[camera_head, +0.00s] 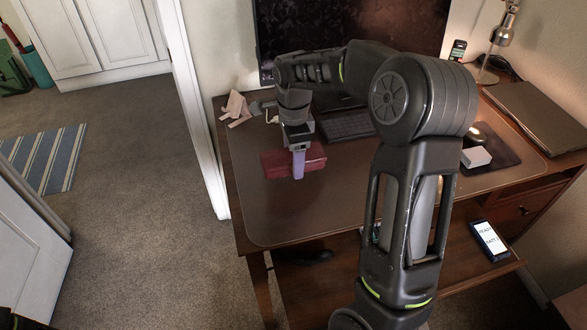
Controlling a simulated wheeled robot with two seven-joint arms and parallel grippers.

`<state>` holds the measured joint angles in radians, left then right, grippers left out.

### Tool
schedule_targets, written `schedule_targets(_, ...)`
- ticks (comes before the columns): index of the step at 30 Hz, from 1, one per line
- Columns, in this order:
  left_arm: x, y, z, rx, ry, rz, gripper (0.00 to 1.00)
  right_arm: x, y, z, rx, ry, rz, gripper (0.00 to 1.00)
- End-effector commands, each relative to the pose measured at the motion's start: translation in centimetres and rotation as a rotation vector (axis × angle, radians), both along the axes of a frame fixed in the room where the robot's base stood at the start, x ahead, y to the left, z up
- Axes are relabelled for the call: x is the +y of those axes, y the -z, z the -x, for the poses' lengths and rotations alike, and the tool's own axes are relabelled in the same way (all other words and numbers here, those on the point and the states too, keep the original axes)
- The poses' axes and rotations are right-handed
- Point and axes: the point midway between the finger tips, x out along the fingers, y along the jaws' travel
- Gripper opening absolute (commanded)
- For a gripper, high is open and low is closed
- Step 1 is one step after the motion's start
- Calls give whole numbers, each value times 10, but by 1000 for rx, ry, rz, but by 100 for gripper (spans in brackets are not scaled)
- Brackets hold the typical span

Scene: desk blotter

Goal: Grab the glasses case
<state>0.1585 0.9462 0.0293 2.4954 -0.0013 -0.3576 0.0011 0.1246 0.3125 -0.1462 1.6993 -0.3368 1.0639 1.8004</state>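The glasses case (275,164) is a dark red, oblong box lying on the brown desk blotter, left of the keyboard. My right arm comes in from the bottom right and reaches over the desk. My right gripper (298,163) points down at the middle of the case. One purple finger shows in front of the case's near side. The other finger is hidden, so I cannot tell whether the gripper is closed on the case. My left gripper is not in view.
The blotter (300,215) is bare in front of the case. A black keyboard (345,126) and monitor (350,30) stand behind. A mouse, a white box (476,157), a closed laptop (540,112) and a lamp are right; a phone (489,237) lies lower right.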

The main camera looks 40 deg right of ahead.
Motion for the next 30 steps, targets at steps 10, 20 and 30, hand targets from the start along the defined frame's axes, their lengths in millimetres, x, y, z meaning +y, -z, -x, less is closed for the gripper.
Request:
schedule_targets(10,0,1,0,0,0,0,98,0,-42,0,-1,-1,-1,25)
schedule_targets(20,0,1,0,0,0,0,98,0,-41,0,0,-1,0,25)
schedule_targets(30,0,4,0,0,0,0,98,0,-38,0,1,0,0,25)
